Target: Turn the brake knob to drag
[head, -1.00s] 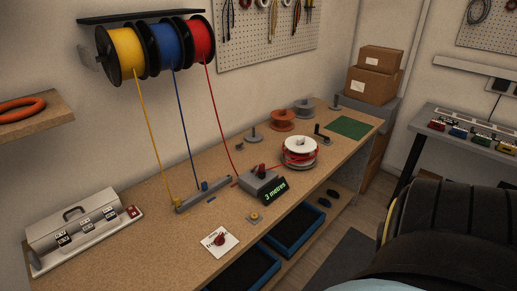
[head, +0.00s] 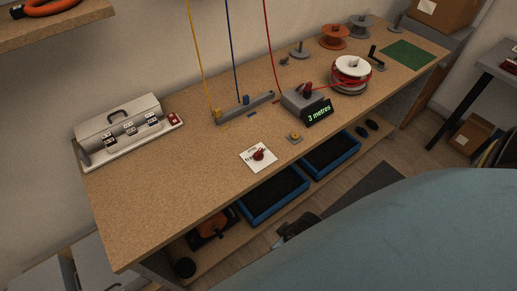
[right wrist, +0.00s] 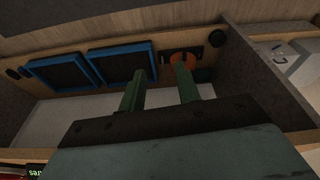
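The brake knob (head: 258,155) is red and sits on a white label plate near the front edge of the workbench (head: 150,205). The lettering on the plate is too small to read fully. My right gripper (right wrist: 160,71) shows in the right wrist view with its two green fingers apart and nothing between them. That view faces the lower shelf, and the knob is not seen in it. In the head view my teal arm covers the lower right. My left gripper is in neither view.
A grey box with a "3 metres" display (head: 318,112) stands right of the knob, with a white spool (head: 351,68) beyond it. A cable guide (head: 245,108) lies behind. Blue trays (head: 272,195) sit on the lower shelf. The bench left of the knob is clear.

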